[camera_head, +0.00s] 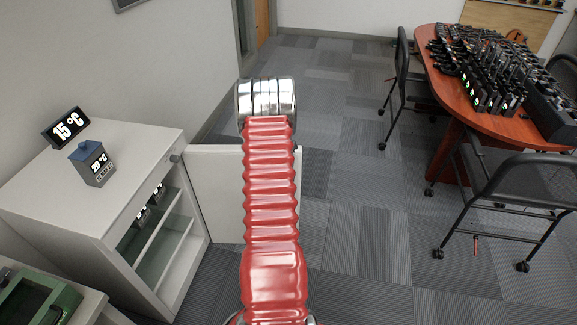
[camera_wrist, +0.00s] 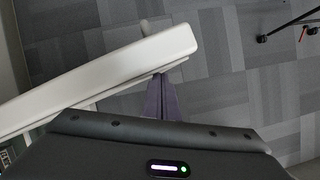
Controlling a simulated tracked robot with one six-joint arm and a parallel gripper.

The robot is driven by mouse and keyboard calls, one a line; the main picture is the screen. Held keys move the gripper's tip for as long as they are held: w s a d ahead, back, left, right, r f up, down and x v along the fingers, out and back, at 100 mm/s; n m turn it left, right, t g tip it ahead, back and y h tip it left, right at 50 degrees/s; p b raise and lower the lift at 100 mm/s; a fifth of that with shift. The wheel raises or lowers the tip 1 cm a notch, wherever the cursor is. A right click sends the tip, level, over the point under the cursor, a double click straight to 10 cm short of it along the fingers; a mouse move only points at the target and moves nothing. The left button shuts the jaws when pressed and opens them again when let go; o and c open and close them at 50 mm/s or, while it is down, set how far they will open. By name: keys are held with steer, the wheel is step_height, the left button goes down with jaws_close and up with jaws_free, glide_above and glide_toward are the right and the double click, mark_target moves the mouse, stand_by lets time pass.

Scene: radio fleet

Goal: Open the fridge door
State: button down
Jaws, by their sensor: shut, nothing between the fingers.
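The white fridge (camera_head: 125,195) stands on the left in the head view. Its door (camera_head: 218,195) stands open, swung out to the right, with its far end behind my red arm. Glass-like shelves and small devices with lit displays (camera_head: 150,205) show inside. In the wrist view the door's white top edge (camera_wrist: 110,68) runs diagonally from lower left to upper right. My gripper (camera_wrist: 165,82) is shut and empty, its dark fingers close to the door's inner side near the free end. I cannot tell if they touch it. The head view does not clearly show the fingers.
A red-brown table (camera_head: 440,92) with several radios and chairs (camera_head: 510,195) stands at right. Carpet between fridge and table is clear. A green-framed device (camera_head: 40,302) is at lower left.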

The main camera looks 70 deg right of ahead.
steer(key=shift+d, duration=0.2)
stand_by(0.3)
steer(key=shift+s+a, duration=0.1)
steer(key=shift+a, duration=0.05)
steer(key=s+a+r, duration=0.2)
steer(key=a+r, duration=0.5)
steer(key=r, duration=0.2)
steer(key=shift+s, duration=0.35)
steer(key=shift+d+r, duration=0.1)
stand_by(0.6)
